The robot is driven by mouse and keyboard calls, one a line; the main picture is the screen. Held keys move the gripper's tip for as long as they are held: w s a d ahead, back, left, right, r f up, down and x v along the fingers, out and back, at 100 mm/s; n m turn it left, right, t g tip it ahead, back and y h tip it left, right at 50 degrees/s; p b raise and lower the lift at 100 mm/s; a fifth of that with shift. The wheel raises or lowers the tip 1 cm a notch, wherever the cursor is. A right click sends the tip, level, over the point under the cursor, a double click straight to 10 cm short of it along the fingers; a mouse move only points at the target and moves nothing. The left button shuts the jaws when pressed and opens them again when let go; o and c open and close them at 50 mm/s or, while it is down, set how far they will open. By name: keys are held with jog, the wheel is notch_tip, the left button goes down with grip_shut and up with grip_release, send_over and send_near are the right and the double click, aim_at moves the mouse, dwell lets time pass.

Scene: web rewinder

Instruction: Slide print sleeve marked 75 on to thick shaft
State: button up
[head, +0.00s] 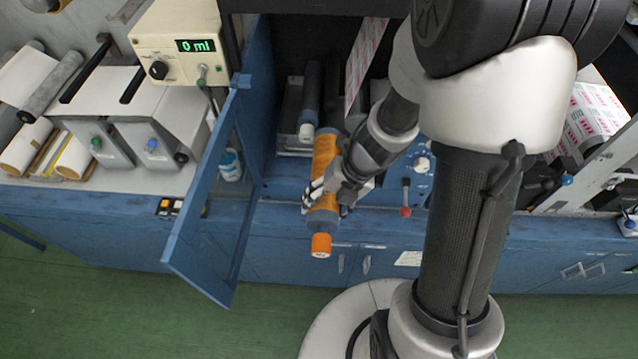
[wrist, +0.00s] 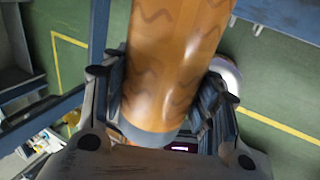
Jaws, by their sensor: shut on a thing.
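An orange sleeve (head: 326,150) with a grey band and an orange end cap (head: 321,245) points towards me in the head view; the marking on the cap is too small to read for sure. My gripper (head: 328,193) is shut around the sleeve near its middle. The wrist view shows the sleeve (wrist: 172,60) with wavy marks between both fingers (wrist: 160,105). A dark shaft (head: 334,95) lies in line behind the sleeve's far end; I cannot tell whether the sleeve is around it or short of it. Another dark shaft (head: 308,95) with a pale end lies to its left.
An open blue door (head: 205,200) stands left of the sleeve. A red-knobbed lever (head: 405,210) is to the right on the blue machine front. Green floor (head: 110,300) is free in front.

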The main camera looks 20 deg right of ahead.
aim_at(333, 139)
jog(key=shift+w+d+r, duration=0.15)
jog(key=shift+w+d, duration=0.1)
jog(key=shift+w, duration=0.1)
jog(key=shift+w+d+p, duration=0.35)
jog(key=shift+w+d, duration=0.05)
jog(key=shift+w, duration=0.8)
jog(key=shift+w+d+p, duration=0.3)
jog(key=shift+w+d, duration=0.05)
jog(key=shift+w, duration=0.9)
jog(key=shift+w+d+p, duration=0.35)
jog(key=shift+w+d, duration=0.05)
jog(key=shift+w, duration=0.8)
jog(key=shift+w+d+p, duration=0.45)
jog(key=shift+w+p, duration=0.65)
jog(key=shift+w, duration=0.3)
jog(key=shift+w+d+p, duration=0.5)
jog(key=shift+w+p, duration=0.6)
jog(key=shift+w, duration=0.35)
jog(key=shift+w+d+p, duration=0.45)
jog(key=shift+w+p, duration=0.65)
jog(key=shift+w, duration=0.3)
jog(key=shift+w+d+p, duration=0.3)
jog(key=shift+w+p, duration=0.05)
jog(key=shift+w, duration=0.55)
jog(key=shift+w+d+p, duration=0.25)
jog(key=shift+w+p, duration=0.05)
jog(key=shift+w, duration=0.55)
jog(key=shift+w+d+p, duration=0.3)
jog(key=shift+w+p, duration=0.05)
jog(key=shift+w, duration=0.55)
